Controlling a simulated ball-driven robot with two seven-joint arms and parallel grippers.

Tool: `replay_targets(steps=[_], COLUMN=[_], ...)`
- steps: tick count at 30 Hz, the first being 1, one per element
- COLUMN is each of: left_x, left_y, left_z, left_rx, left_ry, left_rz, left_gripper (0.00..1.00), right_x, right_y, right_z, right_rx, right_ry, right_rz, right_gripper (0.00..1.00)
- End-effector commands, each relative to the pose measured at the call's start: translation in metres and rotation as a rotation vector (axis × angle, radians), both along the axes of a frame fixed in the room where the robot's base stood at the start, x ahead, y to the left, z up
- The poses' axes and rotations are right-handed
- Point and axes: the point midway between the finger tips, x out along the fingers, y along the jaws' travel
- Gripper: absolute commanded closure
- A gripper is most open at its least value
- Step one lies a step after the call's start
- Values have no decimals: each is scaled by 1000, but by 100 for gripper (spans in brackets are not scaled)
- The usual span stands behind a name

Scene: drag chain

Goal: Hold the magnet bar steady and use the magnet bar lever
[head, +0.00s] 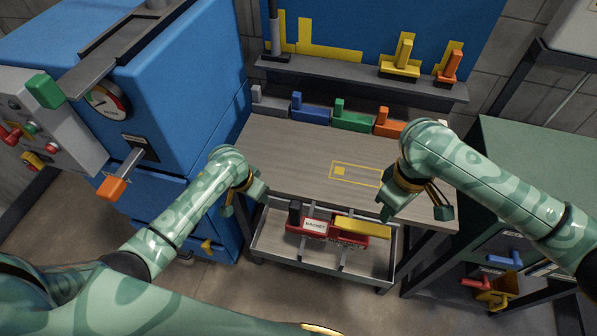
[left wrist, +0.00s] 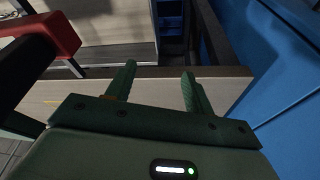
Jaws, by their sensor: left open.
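The magnet bar (head: 315,226) is a red bar with a white "MAGNET" label, low in the tray at the table's front. A black upright lever (head: 294,212) stands at its left end, and a yellow bar (head: 362,227) runs along its right part. In the left wrist view, a red end (left wrist: 45,35) and a dark post show at upper left. My left gripper (head: 243,202) is open and empty, to the left of and apart from the lever. It also shows in the left wrist view (left wrist: 156,82). My right gripper (head: 415,212) is open, above and right of the bar's right end.
The tray (head: 258,238) has raised walls around the bar. The wooden tabletop (head: 290,155) is mostly clear, with a yellow outline (head: 355,174). Coloured blocks (head: 352,118) line its back edge. A blue machine (head: 190,85) with an orange-tipped handle (head: 112,187) stands at left.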

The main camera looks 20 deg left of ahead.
Motion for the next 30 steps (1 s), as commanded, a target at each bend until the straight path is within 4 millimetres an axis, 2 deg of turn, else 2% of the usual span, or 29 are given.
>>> replay_targets(steps=[1,6,9,12,15,20,23,30], left_x=[11,20,11,-9,-27,-41,-43,-44], left_y=[-9,-44,-73,-105,-124,-136,-137,-136], left_z=[28,119,163,183,189,187,176,124], left_rx=[2,68,143,204,234,251,247,245], left_ry=[16,89,109,131,154,176,180,186], left_rz=[-76,-446,-730,-986,-1140,-1243,-1251,-1245], left_gripper=[47,47,47,47,47,47,47,47], right_x=[0,0,0,0,0,0,0,0], right_y=[0,0,0,0,0,0,0,0], right_z=[0,0,0,0,0,0,0,0], right_rx=[0,0,0,0,0,0,0,0], right_ry=[0,0,0,0,0,0,0,0], right_rz=[0,0,0,0,0,0,0,0], right_gripper=[64,64,64,64,64,64,64,64])
